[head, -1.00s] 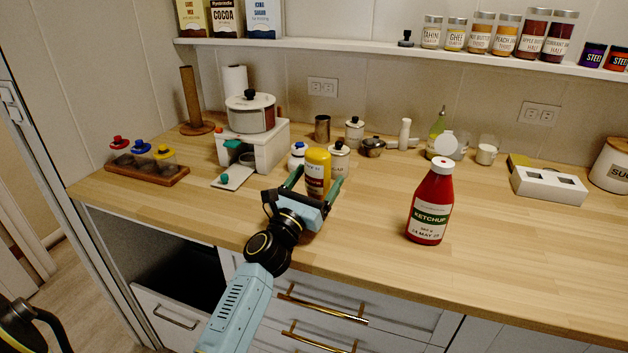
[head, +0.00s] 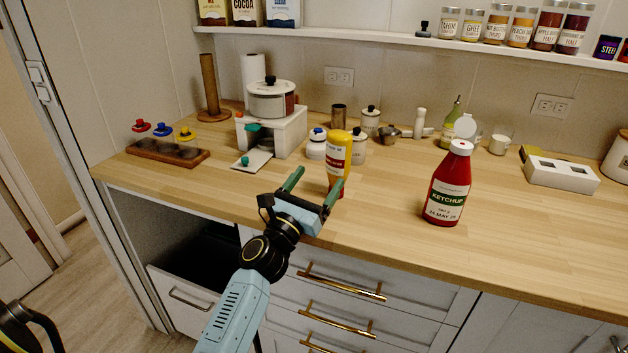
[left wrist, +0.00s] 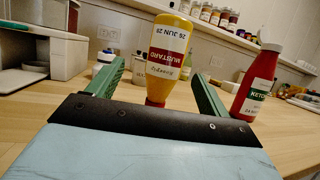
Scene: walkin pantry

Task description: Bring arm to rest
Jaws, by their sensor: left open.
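My left gripper (head: 312,187) is open and empty above the front part of the wooden counter (head: 385,215). Its two green fingers point toward a yellow mustard bottle (head: 337,160), which stands cap down on the counter just beyond the fingertips. In the left wrist view the mustard bottle (left wrist: 168,60) shows between the two fingers, apart from both. A red ketchup bottle (head: 450,185) stands upright to the right; it also shows in the left wrist view (left wrist: 259,82). My right gripper is not seen.
Behind the mustard are white jars (head: 316,146) and a small pot (head: 390,132). A white stand (head: 290,135) bears a larger pot (head: 271,100). A wooden rack (head: 165,152) is at left. An open drawer (head: 185,302) is below. Counter between mustard and ketchup is clear.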

